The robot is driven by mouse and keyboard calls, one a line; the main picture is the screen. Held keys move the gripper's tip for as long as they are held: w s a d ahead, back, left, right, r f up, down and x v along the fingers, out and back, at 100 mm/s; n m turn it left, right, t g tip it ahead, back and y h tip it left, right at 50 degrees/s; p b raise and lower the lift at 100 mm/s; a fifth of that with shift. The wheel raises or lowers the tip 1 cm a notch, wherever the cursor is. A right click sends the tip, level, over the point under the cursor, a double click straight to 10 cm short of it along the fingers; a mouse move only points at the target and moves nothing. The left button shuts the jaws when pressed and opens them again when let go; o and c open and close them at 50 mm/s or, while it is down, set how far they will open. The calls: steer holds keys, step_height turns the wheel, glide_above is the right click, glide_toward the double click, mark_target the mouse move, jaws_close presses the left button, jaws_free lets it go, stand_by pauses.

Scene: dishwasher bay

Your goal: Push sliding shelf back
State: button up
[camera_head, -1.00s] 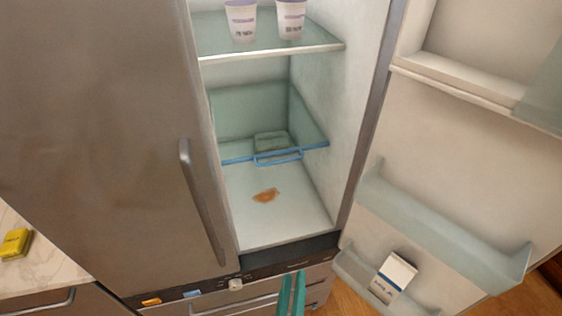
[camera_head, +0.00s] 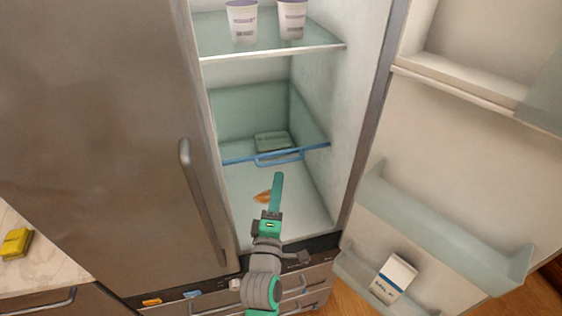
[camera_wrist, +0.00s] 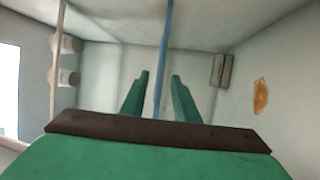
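The sliding shelf (camera_head: 235,159) is a clear glass panel with a blue front edge and a blue handle, low in the open fridge. In the wrist view its blue edge (camera_wrist: 164,45) runs as an upright line. My gripper (camera_head: 278,174) has green fingers and points into the fridge in front of and below the shelf handle. In the wrist view my gripper (camera_wrist: 160,76) shows two fingers apart, with the blue line seen between them. Nothing is held. I cannot tell whether the fingers touch the shelf.
An orange stain (camera_head: 262,196) lies on the compartment floor. A small pale box (camera_head: 272,141) is at the back. Two white cups (camera_head: 242,20) stand on the upper shelf (camera_head: 275,53). The open door (camera_head: 465,150) with its racks bounds the right, the closed door (camera_head: 100,130) the left.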

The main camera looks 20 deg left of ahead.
mark_target(282, 161)
steer(key=x, duration=0.8)
steer(key=shift+w, duration=0.35)
steer(key=shift+r, duration=0.1)
jaws_close()
